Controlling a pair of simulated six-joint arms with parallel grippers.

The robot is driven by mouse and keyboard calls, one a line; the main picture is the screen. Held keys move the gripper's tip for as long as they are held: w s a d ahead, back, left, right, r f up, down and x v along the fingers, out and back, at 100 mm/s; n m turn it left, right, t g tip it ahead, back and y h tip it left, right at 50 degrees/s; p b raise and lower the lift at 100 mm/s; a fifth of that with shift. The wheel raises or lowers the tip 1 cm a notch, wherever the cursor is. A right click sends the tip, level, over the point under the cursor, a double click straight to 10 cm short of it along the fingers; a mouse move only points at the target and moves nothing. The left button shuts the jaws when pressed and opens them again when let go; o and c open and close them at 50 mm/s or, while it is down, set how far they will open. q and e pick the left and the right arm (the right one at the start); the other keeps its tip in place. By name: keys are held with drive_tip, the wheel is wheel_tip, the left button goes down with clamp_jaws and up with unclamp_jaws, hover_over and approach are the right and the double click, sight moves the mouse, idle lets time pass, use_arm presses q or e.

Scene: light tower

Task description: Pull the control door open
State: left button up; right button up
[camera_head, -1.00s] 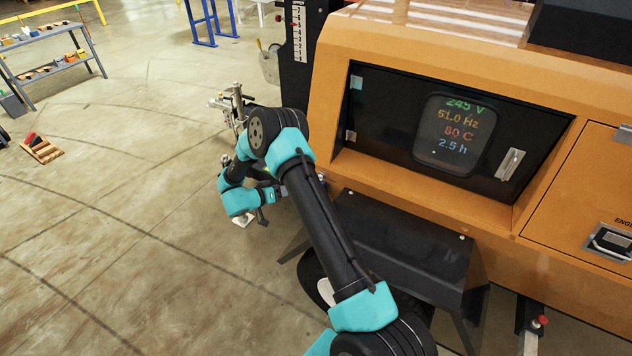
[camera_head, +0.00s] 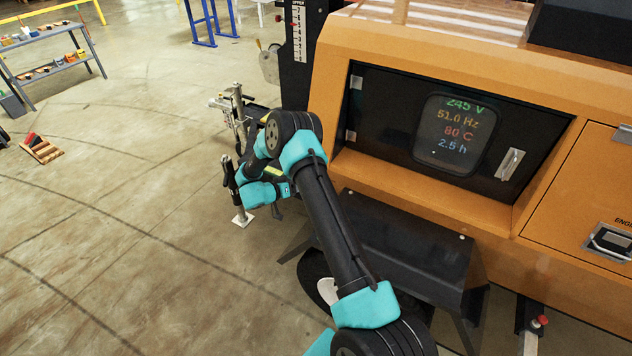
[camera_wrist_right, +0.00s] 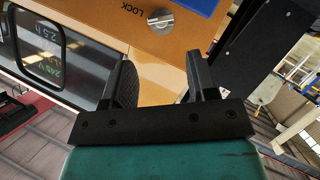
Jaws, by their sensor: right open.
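The control door (camera_head: 392,110) is a dark, see-through panel set in the orange machine front. It looks shut, with a silver handle (camera_head: 510,165) at its right end and hinges at its left. The lit display (camera_head: 450,133) shows through it. In the right wrist view the door (camera_wrist_right: 90,60) shows upside down at the left edge. My right gripper (camera_wrist_right: 160,62) is open, with nothing between its fingers. An orange surface with a silver LOCK knob (camera_wrist_right: 160,21) lies beyond them. The handle is not seen there. My left gripper is not in view.
One arm of mine stands left of the door, and its bent end is partly hidden. An engine hatch latch (camera_head: 610,241) is at the far right. A dark box (camera_head: 405,240) juts out below the door. Open concrete floor (camera_head: 120,230) spreads to the left.

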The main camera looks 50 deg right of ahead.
drive_tip(key=x, duration=1)
drive_tip(key=shift+s+d+f, duration=0.1)
drive_tip(key=shift+d, duration=0.3)
drive_tip(key=shift+c, duration=0.5)
drive_tip(key=c, duration=0.9)
